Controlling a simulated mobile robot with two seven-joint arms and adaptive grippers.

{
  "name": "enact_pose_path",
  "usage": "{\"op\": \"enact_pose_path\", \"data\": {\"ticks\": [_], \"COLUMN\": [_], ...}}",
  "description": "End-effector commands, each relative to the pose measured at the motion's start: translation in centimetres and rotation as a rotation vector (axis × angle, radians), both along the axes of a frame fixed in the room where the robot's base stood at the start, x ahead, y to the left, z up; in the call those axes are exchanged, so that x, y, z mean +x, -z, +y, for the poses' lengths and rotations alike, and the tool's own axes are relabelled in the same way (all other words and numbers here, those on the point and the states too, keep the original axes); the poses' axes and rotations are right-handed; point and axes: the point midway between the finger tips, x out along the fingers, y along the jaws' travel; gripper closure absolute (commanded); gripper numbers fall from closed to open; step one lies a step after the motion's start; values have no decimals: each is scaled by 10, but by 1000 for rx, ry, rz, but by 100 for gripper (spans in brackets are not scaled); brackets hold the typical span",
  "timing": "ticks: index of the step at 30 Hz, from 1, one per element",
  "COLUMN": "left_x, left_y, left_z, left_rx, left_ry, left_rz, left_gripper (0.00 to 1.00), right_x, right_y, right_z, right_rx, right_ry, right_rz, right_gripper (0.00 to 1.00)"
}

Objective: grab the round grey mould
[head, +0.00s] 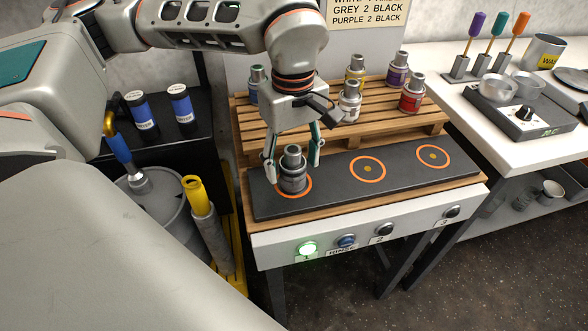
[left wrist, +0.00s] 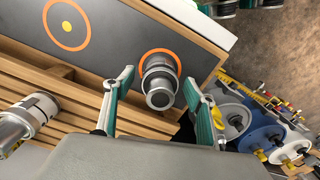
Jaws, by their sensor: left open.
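The round grey mould (head: 292,178), a dark grey cylinder with a narrower collar on top, stands upright on the leftmost orange ring of the black strip. My left gripper (head: 293,168) points down over it, open, with one green finger on each side of the mould. In the left wrist view the mould (left wrist: 160,84) sits between the two spread fingers (left wrist: 158,77), with a gap visible on both sides. The orange ring shows partly around its base. My right gripper is in neither view.
The black strip (head: 325,187) has two more rings, both empty. Behind it a wooden pallet (head: 385,133) holds several coloured moulds, one silver-white mould (head: 349,101) close behind my gripper. A grey drum (head: 165,213) stands left.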

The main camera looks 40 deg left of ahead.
Motion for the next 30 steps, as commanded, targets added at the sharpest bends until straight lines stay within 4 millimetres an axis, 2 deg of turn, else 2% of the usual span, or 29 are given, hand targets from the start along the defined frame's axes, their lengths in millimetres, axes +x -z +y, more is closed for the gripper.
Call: {"op": "enact_pose_path", "data": {"ticks": [2,8,14,24,30], "left_x": [0,0,0,0,1], "left_y": [7,7,7,5,-10], "left_z": [0,0,0,0,0], "left_rx": [0,-1,-1,-1,-1], "left_ry": [1,0,0,0,-1], "left_rz": [1,-2,-2,-3,-6], "left_gripper": [44,44,94,95,95], "right_x": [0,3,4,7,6], "right_y": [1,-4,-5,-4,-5], "right_z": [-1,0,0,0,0], "right_rx": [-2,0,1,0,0], "right_ry": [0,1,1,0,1], "right_rz": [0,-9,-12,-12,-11], "right_gripper": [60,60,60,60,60]}}
